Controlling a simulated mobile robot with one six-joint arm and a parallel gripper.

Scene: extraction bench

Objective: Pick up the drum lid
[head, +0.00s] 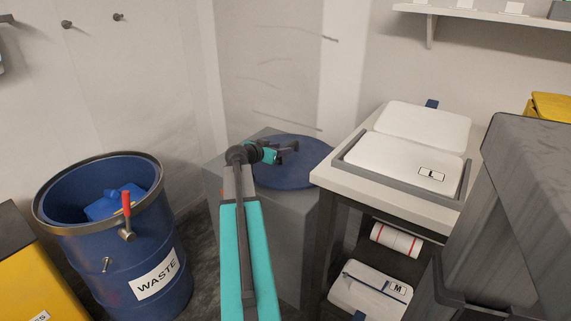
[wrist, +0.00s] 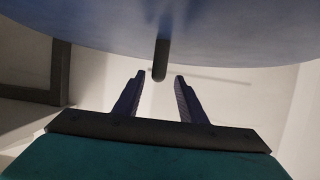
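The drum lid (head: 312,170) is a round blue disc on top of a grey cabinet in the middle of the head view. In the wrist view the lid (wrist: 70,25) fills the top, with a short dark handle (wrist: 161,58) sticking out from it. My gripper (head: 291,149) is over the lid in the head view. In the wrist view my gripper (wrist: 160,77) is open, with the handle's end between its fingertips and a gap on both sides. The blue waste drum (head: 120,240) stands open at left, with a blue object inside.
The grey cabinet (head: 297,240) stands against the wall. A bench (head: 330,175) with white-lidded trays is close on its right. A large grey bin (head: 530,200) is at front right, a yellow bin (head: 35,275) at front left. The drum's rim carries a red-handled clamp (head: 127,215).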

